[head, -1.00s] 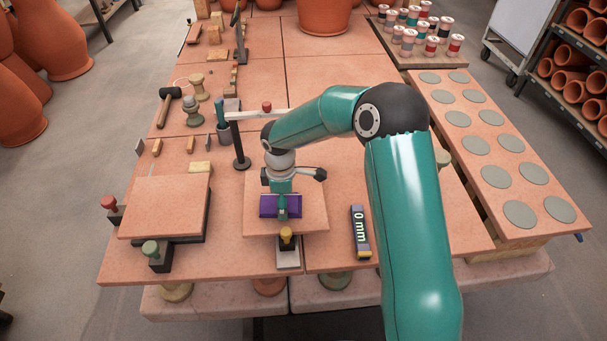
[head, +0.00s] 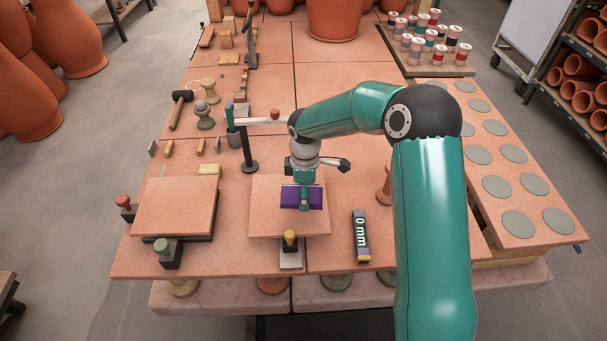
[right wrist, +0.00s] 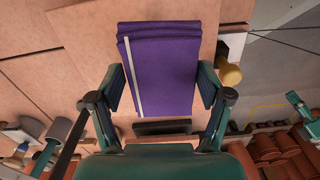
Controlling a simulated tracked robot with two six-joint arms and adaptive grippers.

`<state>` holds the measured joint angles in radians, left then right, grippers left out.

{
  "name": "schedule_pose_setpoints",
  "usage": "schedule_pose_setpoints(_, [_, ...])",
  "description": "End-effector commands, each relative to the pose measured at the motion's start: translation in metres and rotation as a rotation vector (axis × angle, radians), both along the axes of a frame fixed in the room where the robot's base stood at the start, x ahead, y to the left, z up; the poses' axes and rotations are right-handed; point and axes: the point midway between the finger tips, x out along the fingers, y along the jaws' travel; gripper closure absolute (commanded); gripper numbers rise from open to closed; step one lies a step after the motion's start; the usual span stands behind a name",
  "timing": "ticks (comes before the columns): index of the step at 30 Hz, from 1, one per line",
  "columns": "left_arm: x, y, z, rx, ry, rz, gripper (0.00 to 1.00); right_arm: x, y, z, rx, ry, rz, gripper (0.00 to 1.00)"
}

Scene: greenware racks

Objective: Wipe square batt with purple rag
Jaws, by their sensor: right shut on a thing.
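The purple rag (head: 289,196) is folded into a flat pad and lies against the square batt (head: 268,217), right of its middle. My right gripper (head: 304,203) comes down from above and is shut on the rag. In the right wrist view the fingers grip the rag (right wrist: 160,60) from both sides; a pale stripe runs along it. The batt (right wrist: 88,45) shows beside the rag there. A second square slab (head: 175,205) sits on a dark base at the left. My left gripper is not in view.
A yellow-knobbed block (head: 290,250) stands at the batt's front edge. A level marked "0 mm" (head: 361,236) lies to its right. A dark post (head: 248,150) with a pale arm stands behind the batt. Round discs (head: 517,223) cover the right boards.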

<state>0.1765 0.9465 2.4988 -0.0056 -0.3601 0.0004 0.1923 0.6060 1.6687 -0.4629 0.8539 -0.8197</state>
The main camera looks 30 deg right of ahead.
Motion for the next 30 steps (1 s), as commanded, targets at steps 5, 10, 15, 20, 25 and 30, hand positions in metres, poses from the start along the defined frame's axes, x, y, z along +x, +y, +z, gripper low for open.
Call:
schedule_pose_setpoints(5, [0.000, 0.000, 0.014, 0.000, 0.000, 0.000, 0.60, 0.001, 0.001, 0.020, 0.000, -0.001, 0.001, 0.55])
schedule_pose_setpoints(10, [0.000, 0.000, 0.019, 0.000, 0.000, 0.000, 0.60, 0.001, 0.001, 0.027, 0.000, -0.001, 0.002, 0.55])
schedule_pose_setpoints(15, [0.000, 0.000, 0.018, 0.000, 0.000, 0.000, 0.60, 0.001, 0.001, 0.027, 0.000, -0.001, 0.002, 0.55])
schedule_pose_setpoints(20, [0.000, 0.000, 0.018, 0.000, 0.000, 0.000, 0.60, 0.001, 0.001, 0.027, 0.000, -0.001, 0.002, 0.55])
schedule_pose_setpoints(25, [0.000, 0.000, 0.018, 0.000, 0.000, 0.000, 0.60, 0.001, 0.002, 0.027, 0.000, -0.001, 0.003, 0.55])
schedule_pose_setpoints(30, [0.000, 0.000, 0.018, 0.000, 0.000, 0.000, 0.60, 0.001, 0.006, 0.026, 0.001, -0.001, -0.024, 0.55])
